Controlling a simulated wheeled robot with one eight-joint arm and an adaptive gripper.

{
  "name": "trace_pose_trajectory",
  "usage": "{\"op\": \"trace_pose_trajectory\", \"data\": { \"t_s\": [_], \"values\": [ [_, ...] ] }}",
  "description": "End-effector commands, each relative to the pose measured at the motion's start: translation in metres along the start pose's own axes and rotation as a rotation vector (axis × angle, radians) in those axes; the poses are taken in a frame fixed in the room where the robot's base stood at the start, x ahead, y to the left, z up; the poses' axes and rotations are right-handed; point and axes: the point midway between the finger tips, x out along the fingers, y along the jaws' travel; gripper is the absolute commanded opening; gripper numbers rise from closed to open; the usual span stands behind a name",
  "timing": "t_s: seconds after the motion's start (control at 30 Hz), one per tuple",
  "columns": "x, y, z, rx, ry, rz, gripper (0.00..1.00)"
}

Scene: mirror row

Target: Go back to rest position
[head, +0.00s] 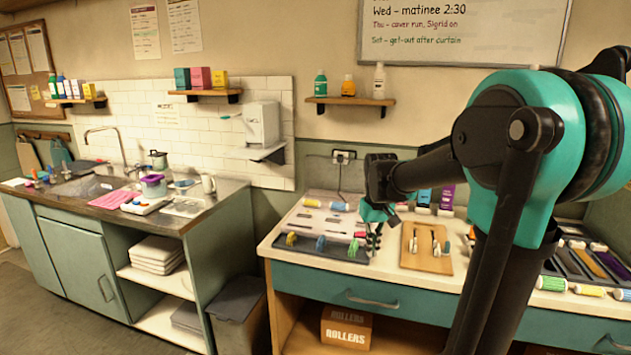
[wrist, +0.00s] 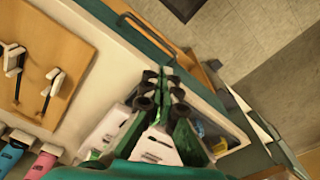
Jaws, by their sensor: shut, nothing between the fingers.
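My gripper (head: 374,238) hangs over the front of the white-topped counter (head: 285,238) in the head view, at the end of my black and teal arm. It is between a dark tray (head: 346,254) with several small coloured items and a wooden board (head: 424,262) with two pale-handled tools. In the wrist view my gripper (wrist: 164,84) has its fingers together, pointing toward the counter's front edge, with nothing between them. The wooden board (wrist: 35,55) lies to the left there. My arm hides part of the counter's right side in the head view.
Small bottles and boxes stand at the counter's back. More trays and rollers (head: 590,290) lie at the right. A sink counter (head: 130,215) is at the left, with a grey bin (head: 236,308) between the counters. Floor is free at lower left.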

Motion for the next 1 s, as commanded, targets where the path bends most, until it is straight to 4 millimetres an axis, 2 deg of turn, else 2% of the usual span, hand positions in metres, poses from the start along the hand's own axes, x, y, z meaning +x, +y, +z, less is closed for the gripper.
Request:
{"op": "trace_pose_trajectory", "data": {
  "t_s": [0.27,0.5,0.6,0.73,1.0],
  "values": [
    [0.040,0.002,0.061,0.054,0.093,0.010,0.00],
    [0.095,0.001,0.148,0.129,0.224,0.022,0.00],
    [0.111,-0.001,0.174,0.151,0.263,0.025,0.00],
    [0.122,-0.002,0.191,0.166,0.291,0.027,0.00],
    [0.124,-0.002,0.194,0.169,0.297,0.027,0.00]
  ]
}}
